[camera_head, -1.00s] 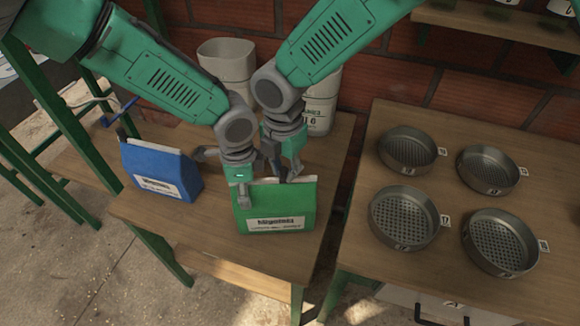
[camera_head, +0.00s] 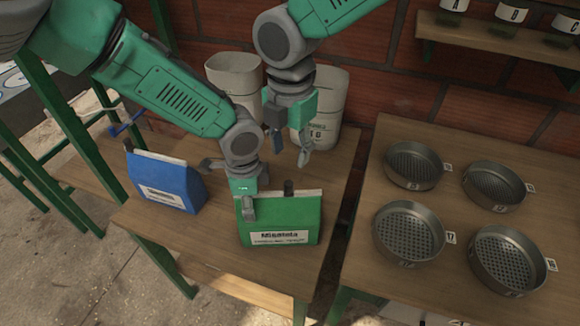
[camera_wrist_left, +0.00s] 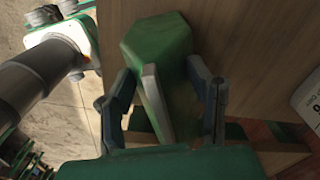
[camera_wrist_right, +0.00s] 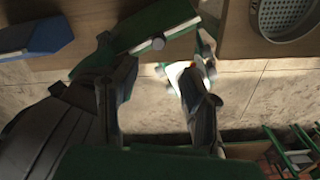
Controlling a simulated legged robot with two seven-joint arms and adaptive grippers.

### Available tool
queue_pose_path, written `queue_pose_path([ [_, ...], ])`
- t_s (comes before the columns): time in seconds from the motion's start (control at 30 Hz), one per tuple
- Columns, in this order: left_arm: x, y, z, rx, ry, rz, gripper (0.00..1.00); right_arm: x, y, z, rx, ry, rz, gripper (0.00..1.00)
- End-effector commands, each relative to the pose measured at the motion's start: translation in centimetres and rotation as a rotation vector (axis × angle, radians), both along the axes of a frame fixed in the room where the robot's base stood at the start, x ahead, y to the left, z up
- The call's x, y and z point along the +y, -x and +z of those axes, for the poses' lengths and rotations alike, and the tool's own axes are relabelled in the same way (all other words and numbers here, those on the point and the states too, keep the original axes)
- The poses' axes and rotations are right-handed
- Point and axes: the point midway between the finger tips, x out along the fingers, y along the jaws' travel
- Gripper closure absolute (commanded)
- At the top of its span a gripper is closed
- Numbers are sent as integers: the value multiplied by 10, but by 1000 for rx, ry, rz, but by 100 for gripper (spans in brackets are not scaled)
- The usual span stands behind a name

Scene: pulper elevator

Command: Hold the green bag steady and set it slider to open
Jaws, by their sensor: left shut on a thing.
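The green bag (camera_head: 282,222) stands upright on the wooden table, its white label facing front and a pale strip along its top. My right gripper (camera_head: 288,150) is open and empty, above and behind the bag, apart from the knob.
A blue bag (camera_head: 165,183) stands to the left on the table. Two pale containers (camera_head: 235,78) (camera_head: 326,100) stand behind, near the brick wall. A second table at right holds several round metal sieves (camera_head: 408,233), across a narrow gap. A shelf (camera_head: 500,38) hangs above it.

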Motion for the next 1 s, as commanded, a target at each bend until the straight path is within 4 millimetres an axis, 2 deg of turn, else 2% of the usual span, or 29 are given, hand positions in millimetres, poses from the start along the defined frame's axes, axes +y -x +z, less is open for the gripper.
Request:
queue_pose_path([
  [0.1,2,2,-3,5,-4,0,100,0,0,14,-1,0,1,62],
  [0.2,2,2,-3,5,-4,0,100,0,0,20,-1,1,1,62],
  [0.47,2,2,-3,5,-4,0,100,0,0,21,1,1,1,62],
  [0.5,2,2,-3,5,-4,0,100,0,0,21,1,1,1,69],
  [0.6,2,2,-3,5,-5,0,100,-2,0,21,6,-2,-25,100],
  [0.67,2,2,-3,5,-5,0,100,-4,0,20,18,-9,-78,100],
  [0.77,2,2,-3,5,-5,0,100,-12,0,17,56,-27,-253,100],
  [0.87,2,2,-3,5,-5,0,100,-24,1,12,123,-48,-531,100],
  [1.0,2,2,-3,6,-5,0,100,-42,1,6,244,-59,-998,100],
])
